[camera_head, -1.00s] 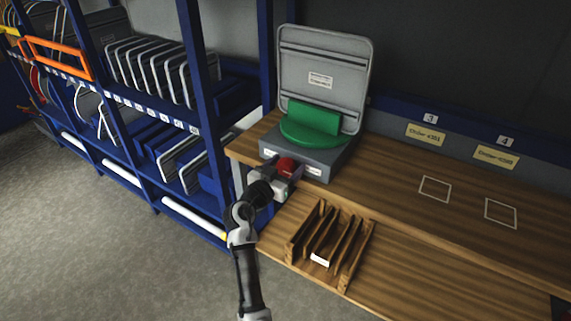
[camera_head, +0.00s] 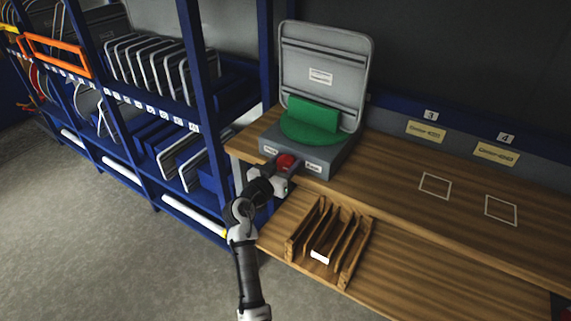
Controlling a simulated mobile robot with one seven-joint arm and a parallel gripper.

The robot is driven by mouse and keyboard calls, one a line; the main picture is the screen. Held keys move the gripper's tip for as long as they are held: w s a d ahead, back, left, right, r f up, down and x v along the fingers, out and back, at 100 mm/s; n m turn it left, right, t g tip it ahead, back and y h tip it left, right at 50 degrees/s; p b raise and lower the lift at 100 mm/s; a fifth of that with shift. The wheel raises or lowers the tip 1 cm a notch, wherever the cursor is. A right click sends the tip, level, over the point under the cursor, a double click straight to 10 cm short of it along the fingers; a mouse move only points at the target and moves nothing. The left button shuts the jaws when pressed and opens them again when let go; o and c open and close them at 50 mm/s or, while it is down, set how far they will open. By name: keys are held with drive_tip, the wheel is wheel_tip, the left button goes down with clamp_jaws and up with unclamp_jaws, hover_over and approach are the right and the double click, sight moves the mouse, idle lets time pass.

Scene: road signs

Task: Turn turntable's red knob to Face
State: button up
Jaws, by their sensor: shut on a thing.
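The turntable is a grey box (camera_head: 327,157) with a green disc (camera_head: 292,133) on top, at the back-left of the wooden bench. A green holder block (camera_head: 312,115) on the disc carries a grey rounded sign panel (camera_head: 322,60) with a white label, standing upright. The red knob (camera_head: 286,161) is on the box's front face, between two small white labels. My gripper (camera_head: 283,172) is at the front of the box, shut on the red knob. Its fingers are too small and dark to see clearly. The wording of the labels by the knob is unreadable.
A wooden slotted rack (camera_head: 327,245) stands on the lower bench shelf near my arm. Two white outlined squares (camera_head: 435,186) mark the clear bench to the right, below plates 3 and 4. A blue shelving unit (camera_head: 195,100) with sign panels stands to the left.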

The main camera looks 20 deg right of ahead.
drive_tip(key=n, duration=0.5)
drive_tip(key=shift+w+a, duration=0.1)
drive_tip(key=shift+f+n+p, duration=0.1)
drive_tip(key=shift+n+p, duration=0.25)
drive_tip(key=shift+n, duration=1.95)
drive_tip(key=o, duration=0.9)
drive_tip(key=shift+o, duration=0.2)
drive_tip(key=shift+a+f, duration=0.1)
